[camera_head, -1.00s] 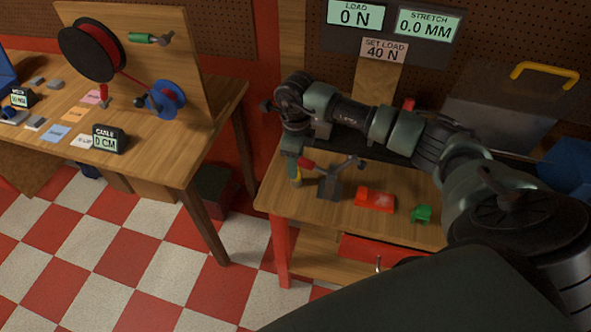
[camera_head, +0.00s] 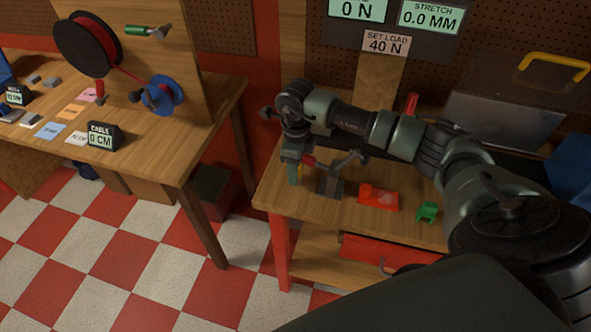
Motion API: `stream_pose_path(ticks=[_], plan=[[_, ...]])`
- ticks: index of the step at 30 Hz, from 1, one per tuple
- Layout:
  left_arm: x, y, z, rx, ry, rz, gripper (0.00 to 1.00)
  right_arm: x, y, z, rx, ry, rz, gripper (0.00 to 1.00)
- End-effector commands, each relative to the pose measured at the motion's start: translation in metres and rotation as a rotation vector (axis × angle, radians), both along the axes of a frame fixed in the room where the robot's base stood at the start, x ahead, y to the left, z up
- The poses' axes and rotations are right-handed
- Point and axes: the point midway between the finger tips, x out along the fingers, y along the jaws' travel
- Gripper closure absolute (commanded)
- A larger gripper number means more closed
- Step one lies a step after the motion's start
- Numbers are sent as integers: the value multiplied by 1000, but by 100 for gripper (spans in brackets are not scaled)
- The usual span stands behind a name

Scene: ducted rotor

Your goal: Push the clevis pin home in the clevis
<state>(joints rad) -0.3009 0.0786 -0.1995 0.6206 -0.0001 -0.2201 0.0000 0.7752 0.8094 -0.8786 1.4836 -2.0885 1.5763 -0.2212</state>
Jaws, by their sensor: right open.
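My right arm reaches in from the right, over the small workbench (camera_head: 310,205). My right gripper (camera_head: 294,175) is open and points down at the bench's left end. It is beside a dark grey stand (camera_head: 330,187) with a red-tipped lever. A small yellow piece (camera_head: 300,170) shows right by the gripper; I cannot tell what it belongs to or whether it is touched. I cannot make out the clevis or its pin; the arm covers the back of the bench. My left gripper is not in view.
A red block (camera_head: 378,198) and a green part (camera_head: 427,212) lie on the bench front. A grey case (camera_head: 510,120) with a yellow handle stands behind my arm. Panels read load 0 N and stretch 0.0 mm. Another table (camera_head: 150,165) with spools stands left, across a floor gap.

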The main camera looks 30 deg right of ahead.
Motion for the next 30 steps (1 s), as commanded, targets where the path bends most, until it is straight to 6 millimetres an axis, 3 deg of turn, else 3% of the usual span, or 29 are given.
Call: stream_pose_path(ticks=[23, 28, 30], plan=[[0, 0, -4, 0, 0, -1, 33, 0, 0, 0, -1, -1, 1, 53], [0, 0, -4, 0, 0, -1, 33, 0, 0, 0, 0, 0, 0, 100], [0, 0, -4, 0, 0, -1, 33, 0, 0, 0, 0, 0, 0, 100]])
